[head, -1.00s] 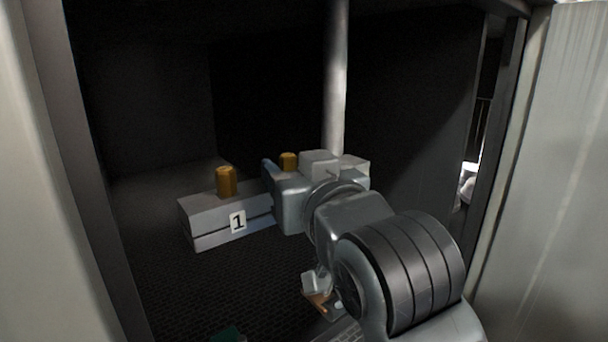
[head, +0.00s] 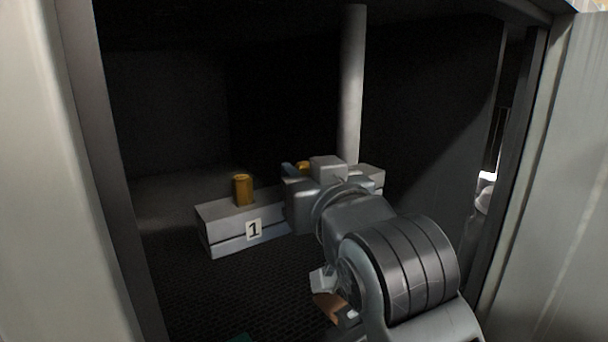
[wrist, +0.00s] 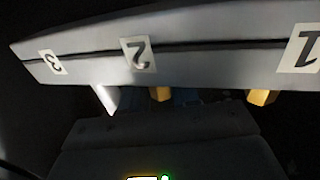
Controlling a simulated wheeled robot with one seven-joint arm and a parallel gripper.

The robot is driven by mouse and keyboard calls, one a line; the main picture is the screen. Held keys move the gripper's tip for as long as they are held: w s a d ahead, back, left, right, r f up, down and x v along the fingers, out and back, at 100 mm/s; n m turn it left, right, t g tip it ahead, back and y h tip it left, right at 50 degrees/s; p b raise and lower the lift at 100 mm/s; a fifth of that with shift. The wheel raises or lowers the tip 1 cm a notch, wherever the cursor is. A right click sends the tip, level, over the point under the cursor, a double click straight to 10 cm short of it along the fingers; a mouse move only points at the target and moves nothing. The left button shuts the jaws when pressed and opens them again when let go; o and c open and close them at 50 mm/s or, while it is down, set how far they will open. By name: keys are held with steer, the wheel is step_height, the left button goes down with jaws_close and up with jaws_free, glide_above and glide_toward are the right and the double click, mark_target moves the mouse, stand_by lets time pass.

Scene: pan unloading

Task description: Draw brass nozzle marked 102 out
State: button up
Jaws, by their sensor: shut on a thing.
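A brass nozzle (head: 243,189) stands upright on the pale grey rack (head: 222,212), behind the label 1. A second brass nozzle (head: 303,166) shows partly behind my gripper (head: 292,172), which is shut on it. In the wrist view, the rack appears upside down with labels 3, 2 and 1. The held nozzle (wrist: 160,94) is by label 2, and the other nozzle (wrist: 258,97) is by label 1. No 102 marking is readable on either. My gripper hides the middle of the rack in the head view, and I cannot tell whether the held nozzle is clear of it.
A pale vertical post (head: 352,85) stands close behind my gripper. The cabinet's left frame (head: 100,170) and right frame (head: 515,160) bound the opening. The dark mesh floor (head: 230,290) in front of the rack is mostly clear. A white pointed thing (wrist: 106,98) shows near label 3.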

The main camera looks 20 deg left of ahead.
mark_target(304, 164)
jaws_close()
steer(key=shift+o, duration=1.5)
jaws_free()
jaws_close()
steer(key=shift+r+p, duration=0.65)
steer(key=shift+r, duration=0.05)
steer(key=shift+r+p, duration=1.65)
steer(key=shift+r, duration=0.3)
